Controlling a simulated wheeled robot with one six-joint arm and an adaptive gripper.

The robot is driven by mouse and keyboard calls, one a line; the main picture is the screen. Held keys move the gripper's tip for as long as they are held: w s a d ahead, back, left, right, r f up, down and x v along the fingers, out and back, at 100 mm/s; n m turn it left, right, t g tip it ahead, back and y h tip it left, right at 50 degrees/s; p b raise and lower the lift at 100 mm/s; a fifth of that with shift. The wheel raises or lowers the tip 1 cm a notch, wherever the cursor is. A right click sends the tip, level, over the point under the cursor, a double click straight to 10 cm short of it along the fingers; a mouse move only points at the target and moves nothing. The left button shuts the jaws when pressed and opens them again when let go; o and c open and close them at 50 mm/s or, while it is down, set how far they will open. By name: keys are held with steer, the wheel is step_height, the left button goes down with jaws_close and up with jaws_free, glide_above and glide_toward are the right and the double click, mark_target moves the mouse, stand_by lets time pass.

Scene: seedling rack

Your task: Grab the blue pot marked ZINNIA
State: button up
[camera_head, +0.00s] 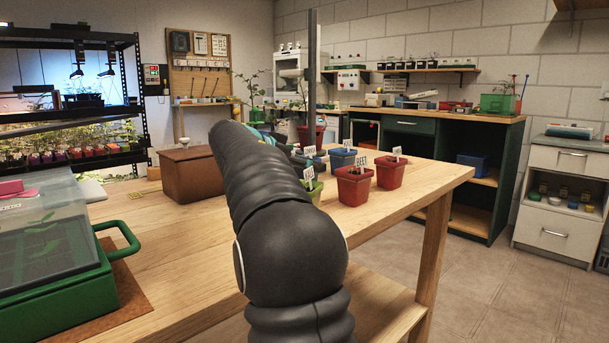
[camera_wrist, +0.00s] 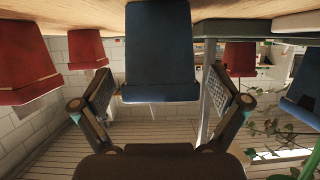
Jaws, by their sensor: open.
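Two blue pots stand on the wooden bench in the head view, one (camera_head: 343,159) behind the red pots and one (camera_head: 317,165) farther left, partly hidden by my arm. Their tag writing is too small to read, so I cannot tell which is marked ZINNIA. The wrist view shows the scene upside down. There, a blue pot (camera_wrist: 160,45) is between the spread fingers of my gripper (camera_wrist: 158,82), with a visible gap on each side. No tag shows on it. Another blue pot (camera_wrist: 301,98) is at the right edge. My arm hides the gripper in the head view.
A red pot tagged BEET (camera_head: 354,187) and another red pot (camera_head: 390,173) stand near the bench's right side. A green pot (camera_head: 314,192) is close beside my arm. A brown box (camera_head: 190,174) and a green-based clear-lidded case (camera_head: 55,250) are left. Bare bench (camera_head: 180,240) lies between.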

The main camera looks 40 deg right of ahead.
steer(key=shift+w+d+f, duration=0.1)
steer(key=shift+d+f, duration=0.15)
steer(key=shift+d, duration=0.35)
steer(key=c, duration=1.3)
steer(key=shift+r, duration=0.1)
